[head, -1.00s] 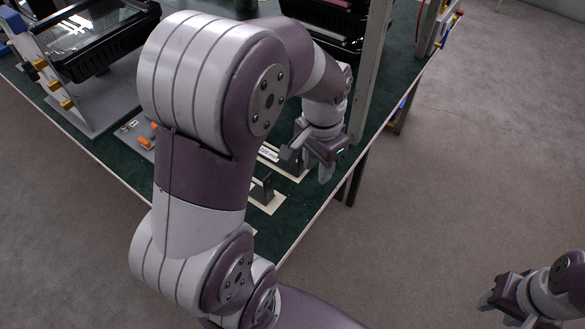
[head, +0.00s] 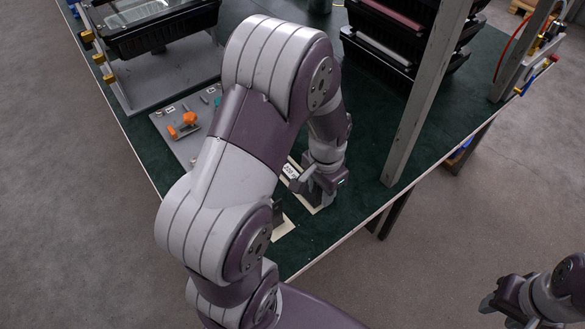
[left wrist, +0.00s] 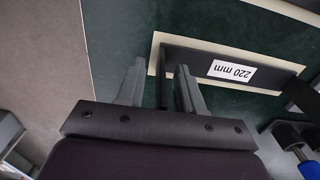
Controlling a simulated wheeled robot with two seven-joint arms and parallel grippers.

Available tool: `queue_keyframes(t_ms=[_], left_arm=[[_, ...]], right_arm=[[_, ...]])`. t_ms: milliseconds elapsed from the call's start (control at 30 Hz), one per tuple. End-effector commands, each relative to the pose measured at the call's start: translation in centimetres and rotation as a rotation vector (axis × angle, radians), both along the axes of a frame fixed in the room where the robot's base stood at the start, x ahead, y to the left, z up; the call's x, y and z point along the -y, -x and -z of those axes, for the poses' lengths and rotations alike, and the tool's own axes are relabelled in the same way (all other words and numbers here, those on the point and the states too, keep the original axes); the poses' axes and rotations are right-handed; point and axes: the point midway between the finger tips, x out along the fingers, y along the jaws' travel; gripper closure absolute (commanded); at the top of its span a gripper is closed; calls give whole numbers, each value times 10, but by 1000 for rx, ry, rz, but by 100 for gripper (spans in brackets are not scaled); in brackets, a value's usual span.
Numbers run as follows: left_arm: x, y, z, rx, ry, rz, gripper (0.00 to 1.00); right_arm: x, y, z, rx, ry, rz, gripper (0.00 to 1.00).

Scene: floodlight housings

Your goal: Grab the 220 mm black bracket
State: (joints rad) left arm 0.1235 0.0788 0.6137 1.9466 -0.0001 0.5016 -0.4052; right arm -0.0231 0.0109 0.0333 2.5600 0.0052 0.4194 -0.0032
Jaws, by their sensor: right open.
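The black bracket labelled 220 mm (left wrist: 225,62) lies on a cream-edged patch of the green table in the left wrist view. Its white label (head: 290,171) shows in the head view beside my left gripper (head: 314,193), which hides much of the bracket. In the left wrist view, my left gripper (left wrist: 160,88) is open, one finger on each side of the bracket's thin upright end. Gaps show between that end and the fingers; whether either touches is hard to tell. My right gripper (head: 489,301) is open and empty, low at the right, off the table.
A second black bracket (head: 277,212) stands on another cream patch, partly behind my left arm. A grey board (head: 169,119) with an orange-handled clamp (head: 185,126) lies left. A grey upright post (head: 425,95) stands right of my left gripper. Black trays (head: 400,30) are behind.

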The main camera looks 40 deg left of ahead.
Motion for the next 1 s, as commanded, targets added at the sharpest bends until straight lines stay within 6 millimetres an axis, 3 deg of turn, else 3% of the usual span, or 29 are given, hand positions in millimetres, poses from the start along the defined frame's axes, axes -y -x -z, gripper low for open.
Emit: queue_keyframes(t_ms=[67, 167, 533, 833, 1000], left_arm=[[0, 0, 0, 0, 0, 0, 67], [0, 0, 0, 0, 0, 0, 100], [0, -1, -6, 2, 0, 0, 100], [0, -1, -77, 5, -1, 0, 100], [4, -17, -90, -1, 0, -34, 100]], right_arm=[[0, 0, 0, 0, 0, 0, 57], [0, 0, 0, 0, 0, 0, 57], [0, 0, -2, 0, 0, 0, 57], [0, 0, -15, 0, 0, 0, 57], [0, 0, -17, 0, 0, 0, 57]])
